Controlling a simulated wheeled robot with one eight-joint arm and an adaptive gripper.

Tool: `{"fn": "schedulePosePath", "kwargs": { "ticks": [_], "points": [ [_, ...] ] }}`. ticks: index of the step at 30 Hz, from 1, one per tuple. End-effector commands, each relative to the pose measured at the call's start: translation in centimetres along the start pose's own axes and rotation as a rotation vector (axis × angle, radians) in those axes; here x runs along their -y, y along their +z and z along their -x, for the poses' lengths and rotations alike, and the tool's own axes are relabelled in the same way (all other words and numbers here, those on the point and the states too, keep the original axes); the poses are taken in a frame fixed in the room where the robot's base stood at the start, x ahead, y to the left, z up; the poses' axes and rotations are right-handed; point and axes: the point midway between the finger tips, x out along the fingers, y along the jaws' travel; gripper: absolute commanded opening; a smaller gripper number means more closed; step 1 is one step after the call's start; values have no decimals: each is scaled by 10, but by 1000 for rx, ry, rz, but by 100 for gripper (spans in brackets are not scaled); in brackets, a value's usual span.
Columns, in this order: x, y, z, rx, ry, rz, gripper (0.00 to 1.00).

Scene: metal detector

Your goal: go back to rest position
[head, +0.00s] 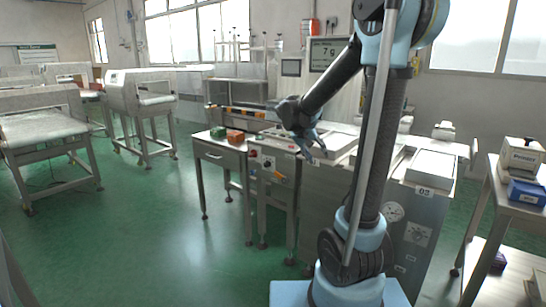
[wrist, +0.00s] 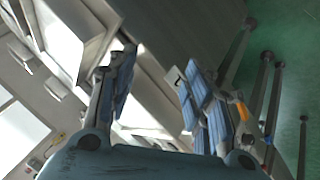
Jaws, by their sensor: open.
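My gripper (head: 309,145) shows in the head view at the end of my bent arm, above the front of the steel machine (head: 320,190). In the wrist view my gripper (wrist: 158,88) has its two blue-padded fingers spread apart, with nothing between them. It is open and empty. In the head view the fingers are partly seen against the machine top, and whether they touch it cannot be told.
A weight screen (head: 327,53) stands behind. A side table (head: 515,205) with boxes is at right. Green floor (head: 150,230) is free at left.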

Motion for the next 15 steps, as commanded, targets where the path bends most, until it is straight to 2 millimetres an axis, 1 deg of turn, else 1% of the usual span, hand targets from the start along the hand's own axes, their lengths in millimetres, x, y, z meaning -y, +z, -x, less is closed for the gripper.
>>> {"fn": "schedulePosePath", "kwargs": {
  "ticks": [1, 6, 9, 15],
  "points": [
    [-9, 14, 2, 15, -14, 2, 46],
    [-28, 57, 8, 61, -73, 16, 46],
    [-37, 83, 11, 85, -108, 24, 46],
    [-49, 137, 17, 127, -183, 37, 46]
  ]
}}
